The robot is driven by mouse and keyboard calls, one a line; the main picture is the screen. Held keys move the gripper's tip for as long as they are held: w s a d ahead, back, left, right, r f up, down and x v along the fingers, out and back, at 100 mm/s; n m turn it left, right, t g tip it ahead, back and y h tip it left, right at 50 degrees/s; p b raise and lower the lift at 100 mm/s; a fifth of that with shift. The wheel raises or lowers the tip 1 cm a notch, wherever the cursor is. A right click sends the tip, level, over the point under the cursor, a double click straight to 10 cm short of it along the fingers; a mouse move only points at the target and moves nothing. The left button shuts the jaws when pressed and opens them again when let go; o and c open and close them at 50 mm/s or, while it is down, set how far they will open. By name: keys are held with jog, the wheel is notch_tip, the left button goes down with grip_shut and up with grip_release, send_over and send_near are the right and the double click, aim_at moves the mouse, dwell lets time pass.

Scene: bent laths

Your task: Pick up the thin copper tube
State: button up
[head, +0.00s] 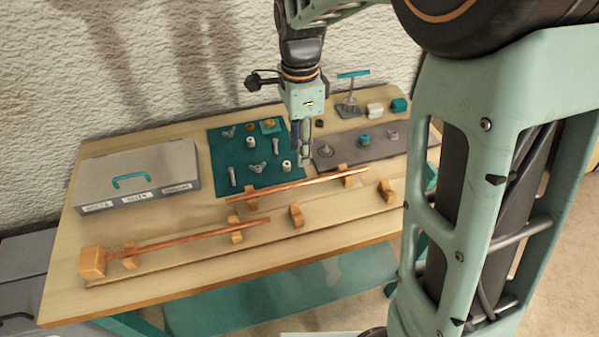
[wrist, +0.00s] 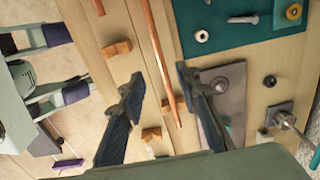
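Two copper tubes rest on wooden supports on the bench. One tube (head: 300,187) lies at the right, just in front of the teal mat; the other tube (head: 190,236) lies at the left with its end at a wooden block (head: 92,262). I cannot tell surely which is thinner. My gripper (head: 302,155) hangs above the bench behind the right tube, pointing down. In the wrist view my gripper (wrist: 160,76) is open and empty, and the right tube (wrist: 158,48) shows between its fingers, apparently below them.
A teal mat (head: 224,158) with small fittings and a grey mat (head: 340,158) with metal parts lie behind the tubes. A grey case (head: 160,195) stands at the left. Wooden supports (head: 296,214) stand along the front board. A T-handled stand (head: 350,95) rises at the back right.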

send_over(300, 184)
notch_tip(300, 184, down, 4)
jog(key=shift+f, duration=0.1)
jog(key=shift+w+f, duration=0.15)
jog(key=shift+f, duration=1.3)
jog(key=shift+w+f, duration=0.1)
jog(key=shift+f, duration=1.35)
grip_shut()
